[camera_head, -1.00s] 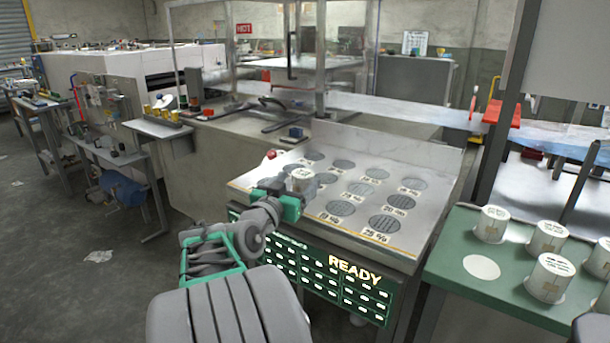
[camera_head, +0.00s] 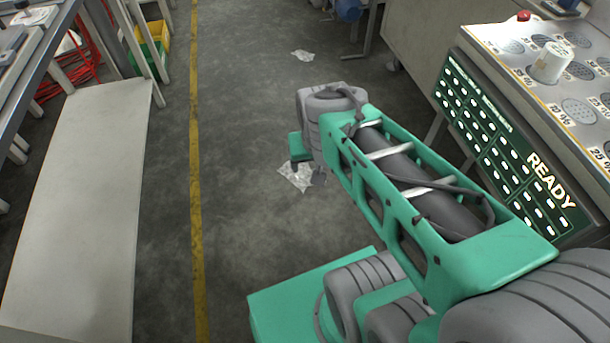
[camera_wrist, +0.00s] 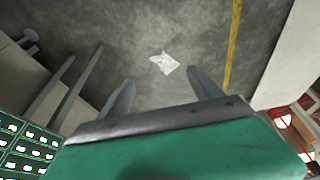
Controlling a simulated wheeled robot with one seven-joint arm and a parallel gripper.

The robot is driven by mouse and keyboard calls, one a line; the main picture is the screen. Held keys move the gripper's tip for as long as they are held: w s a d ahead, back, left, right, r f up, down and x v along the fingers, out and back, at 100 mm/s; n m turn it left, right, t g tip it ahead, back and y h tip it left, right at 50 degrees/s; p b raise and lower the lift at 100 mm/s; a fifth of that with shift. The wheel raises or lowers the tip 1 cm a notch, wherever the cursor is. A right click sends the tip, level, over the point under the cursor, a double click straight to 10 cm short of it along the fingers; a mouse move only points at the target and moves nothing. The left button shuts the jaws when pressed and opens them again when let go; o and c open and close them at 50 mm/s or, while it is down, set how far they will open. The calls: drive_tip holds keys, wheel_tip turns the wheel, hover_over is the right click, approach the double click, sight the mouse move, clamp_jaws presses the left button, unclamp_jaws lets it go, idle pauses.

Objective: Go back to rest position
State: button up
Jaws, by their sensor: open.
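My gripper (camera_wrist: 162,95) shows in the wrist view with its two grey fingers spread apart and nothing between them. It hangs over the open floor, clear of the panel. In the head view my green and grey arm reaches up and left across the aisle, and the gripper's fingers are mostly hidden behind it. A white cylindrical container (camera_head: 551,62) stands upright on the slanted panel (camera_head: 535,75) with printed percent spots, at the upper right. My gripper is apart from it.
The lit READY board (camera_head: 505,145) fronts the panel, close to the right of my arm. A long pale bench top (camera_head: 85,200) lies at left, beyond a yellow floor line (camera_head: 196,180). Crumpled paper (camera_head: 296,177) lies on the floor, also in the wrist view (camera_wrist: 164,63).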

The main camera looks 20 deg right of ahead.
drive_tip(key=s+a+n+g+y, duration=0.1)
drive_tip(key=s+a+n, duration=0.1)
drive_tip(key=a, duration=0.3)
drive_tip(key=shift+s+f+n, duration=0.3)
drive_tip(key=shift+s+f, duration=0.1)
drive_tip(key=shift+s, duration=0.45)
